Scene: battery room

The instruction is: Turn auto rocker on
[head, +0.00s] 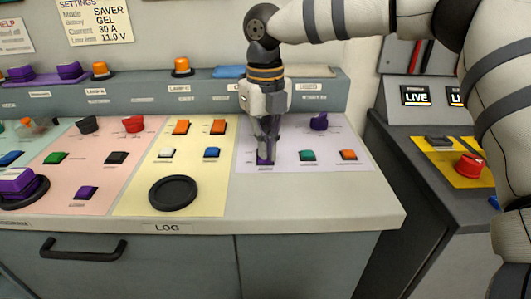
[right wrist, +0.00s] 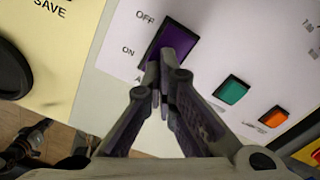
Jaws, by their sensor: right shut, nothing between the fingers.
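A purple rocker (right wrist: 176,38) sits in a black frame on the pale lilac panel, with OFF printed at its upper end and ON at its lower end. The label under it is mostly hidden by my fingers; only an "A" shows. In the head view the rocker (head: 265,162) is largely covered by my gripper. My right gripper (head: 266,153) points down at it, fingers shut and empty. In the right wrist view the fingertips (right wrist: 164,72) overlap the rocker's lower half, the ON end; I cannot tell whether they touch it. My left gripper is not in view.
A green rocker (head: 307,156) and an orange rocker (head: 348,155) lie to the right, and a purple knob (head: 319,121) behind. The yellow panel to the left has a round black button (head: 172,193). A red button (head: 470,166) is on the right-hand console.

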